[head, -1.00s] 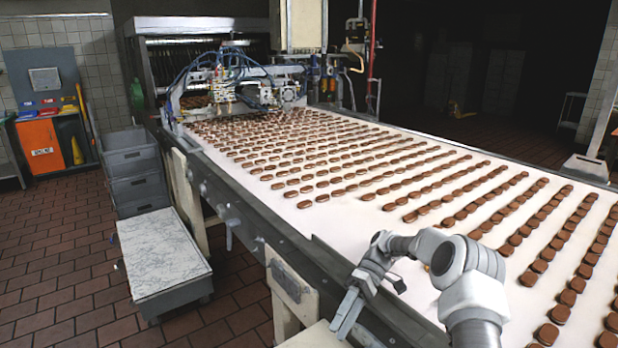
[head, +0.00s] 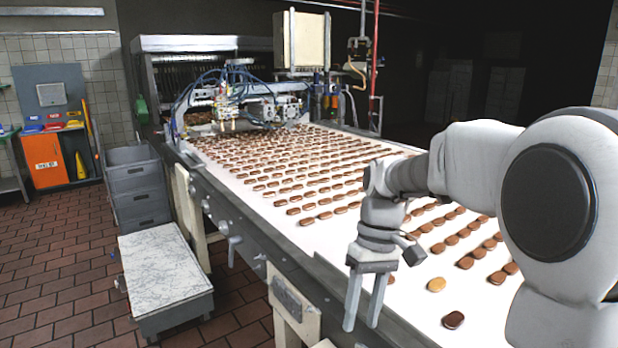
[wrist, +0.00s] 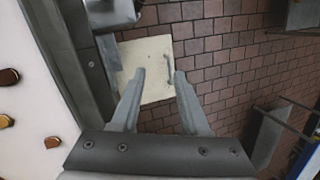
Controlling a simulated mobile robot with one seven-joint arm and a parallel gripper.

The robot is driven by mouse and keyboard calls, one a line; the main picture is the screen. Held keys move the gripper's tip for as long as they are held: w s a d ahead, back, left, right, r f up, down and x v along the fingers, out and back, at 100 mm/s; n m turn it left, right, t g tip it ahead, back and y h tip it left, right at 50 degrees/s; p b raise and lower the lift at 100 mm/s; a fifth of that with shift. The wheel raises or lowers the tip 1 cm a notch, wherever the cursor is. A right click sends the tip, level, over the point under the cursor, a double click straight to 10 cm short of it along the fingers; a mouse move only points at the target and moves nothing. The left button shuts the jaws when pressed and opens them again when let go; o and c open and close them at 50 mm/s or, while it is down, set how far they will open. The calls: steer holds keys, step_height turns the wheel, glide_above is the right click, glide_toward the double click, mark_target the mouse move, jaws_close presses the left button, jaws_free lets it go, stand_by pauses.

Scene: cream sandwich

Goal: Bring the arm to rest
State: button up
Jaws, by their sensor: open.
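My gripper (head: 363,302) hangs with its fingers pointing down, over the near edge of the conveyor belt in the head view. In the wrist view my gripper (wrist: 160,90) shows two grey fingers spread apart with nothing between them. Below and beyond them lie a cream-coloured flat surface (wrist: 158,55) and the brick-tiled floor. My arm comes in from the right in the head view and hides part of the belt.
The white belt (head: 405,305) carries many rows of brown biscuits. A lighter biscuit (head: 436,285) and a dark one (head: 453,320) lie near my gripper. A marble-topped cart (head: 160,270) and grey bins (head: 136,185) stand left of the conveyor. Red tiled floor lies open at left.

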steer(key=s+d+r+m+t, duration=0.2)
steer(key=s+t, duration=0.2)
steer(key=s, duration=0.3)
steer(key=s+d+r+m+t+h, duration=0.1)
steer(key=s+d+r+m+t, duration=0.1)
steer(key=s, duration=0.6)
steer(key=shift+s+d+r+m+t+h, duration=0.15)
steer(key=shift+d+r+m+t+h, duration=0.3)
steer(key=shift+t, duration=0.85)
